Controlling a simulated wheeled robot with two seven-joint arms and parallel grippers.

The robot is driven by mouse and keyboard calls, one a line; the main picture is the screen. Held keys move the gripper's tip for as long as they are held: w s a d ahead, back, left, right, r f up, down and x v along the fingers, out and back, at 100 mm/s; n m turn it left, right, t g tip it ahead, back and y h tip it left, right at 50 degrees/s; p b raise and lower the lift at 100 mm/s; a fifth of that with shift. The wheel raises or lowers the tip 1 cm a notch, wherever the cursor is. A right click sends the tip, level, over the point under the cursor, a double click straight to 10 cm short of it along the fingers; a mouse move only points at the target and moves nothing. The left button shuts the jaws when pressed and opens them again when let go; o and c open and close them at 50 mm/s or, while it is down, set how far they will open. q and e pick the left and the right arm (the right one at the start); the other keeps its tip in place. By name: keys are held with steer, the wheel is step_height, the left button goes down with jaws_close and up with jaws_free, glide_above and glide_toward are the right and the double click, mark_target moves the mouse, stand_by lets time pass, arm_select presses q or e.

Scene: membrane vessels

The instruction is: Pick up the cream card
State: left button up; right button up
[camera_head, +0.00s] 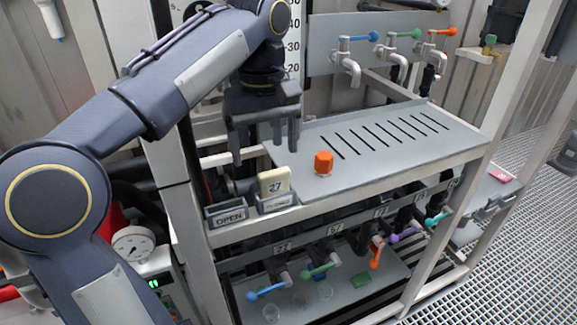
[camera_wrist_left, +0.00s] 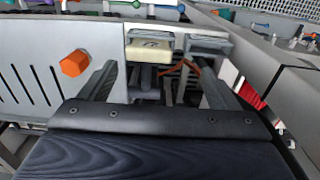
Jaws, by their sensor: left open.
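The cream card (camera_head: 275,182), marked 27, stands upright in the holder labelled CLOSED (camera_head: 277,205) at the front left corner of the grey shelf. Its top edge also shows in the left wrist view (camera_wrist_left: 150,48). My left gripper (camera_head: 265,153) points down above and behind the card, its fingers spread and empty. In the left wrist view the card lies beyond the fingers, between their lines and not touched. My right gripper is out of view.
An empty holder labelled OPEN (camera_head: 230,217) stands left of the card's holder. An orange knob (camera_head: 323,162) rises from the slotted shelf (camera_head: 400,150) to the right. Coloured valve handles sit below, and taps (camera_head: 348,68) behind.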

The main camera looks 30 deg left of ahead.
mark_target(274, 171)
arm_select(q)
steer(key=shift+w, duration=0.35)
steer(key=f, duration=0.7)
steer(key=shift+w+d, duration=0.3)
steer(key=shift+d, duration=0.1)
steer(key=shift+f, duration=0.4)
steer(key=shift+c, duration=0.2)
steer(key=c, duration=1)
steer(key=shift+r, duration=0.15)
